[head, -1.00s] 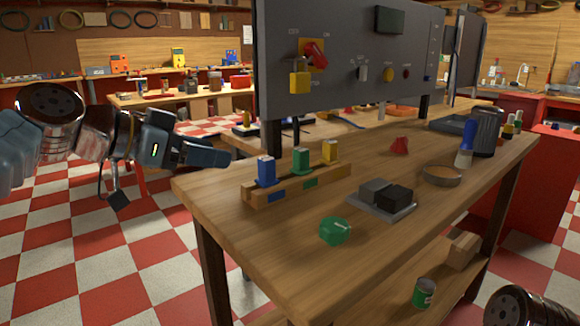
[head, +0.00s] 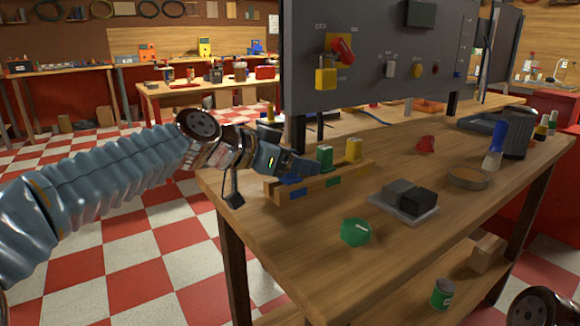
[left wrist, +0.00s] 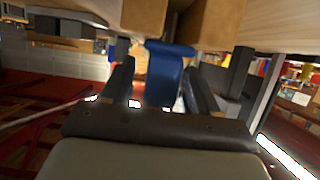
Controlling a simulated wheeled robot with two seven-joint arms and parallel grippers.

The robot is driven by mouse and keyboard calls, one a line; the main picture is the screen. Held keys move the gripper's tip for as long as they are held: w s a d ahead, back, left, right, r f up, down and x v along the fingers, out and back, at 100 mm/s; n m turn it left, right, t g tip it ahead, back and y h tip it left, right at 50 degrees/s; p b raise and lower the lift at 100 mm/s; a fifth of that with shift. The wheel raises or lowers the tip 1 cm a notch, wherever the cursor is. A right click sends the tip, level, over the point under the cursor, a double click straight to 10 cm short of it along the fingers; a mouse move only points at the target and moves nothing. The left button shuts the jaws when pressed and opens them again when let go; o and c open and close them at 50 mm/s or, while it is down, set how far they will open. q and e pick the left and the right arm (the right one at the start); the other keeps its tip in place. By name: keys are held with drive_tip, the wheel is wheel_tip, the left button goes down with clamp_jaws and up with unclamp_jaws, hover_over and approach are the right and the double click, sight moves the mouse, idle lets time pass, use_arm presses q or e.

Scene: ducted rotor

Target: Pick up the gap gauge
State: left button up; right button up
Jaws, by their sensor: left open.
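A wooden rack (head: 345,178) near the table's left edge holds a green piece (head: 324,156) and a yellow piece (head: 354,149), both upright. I cannot tell for sure which piece is the gap gauge. My left gripper (head: 312,168) is at the left end of the rack and covers most of the blue piece there in the head view. In the left wrist view, the blue piece (left wrist: 165,76) stands between the two open fingers of my left gripper (left wrist: 160,80); I see no clear grip on it. My right gripper is not in view.
A grey panel (head: 365,75) with switches and a yellow padlock (head: 326,77) stands behind the rack. A green knob-like piece (head: 355,232), a grey plate with dark blocks (head: 404,212) and a round dish (head: 468,178) lie on the table (head: 300,255). The front left tabletop is clear.

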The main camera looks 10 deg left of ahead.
use_arm(q)
drive_tip(key=shift+d, duration=0.1)
drive_tip(key=shift+c, duration=0.2)
drive_tip(key=c, duration=1)
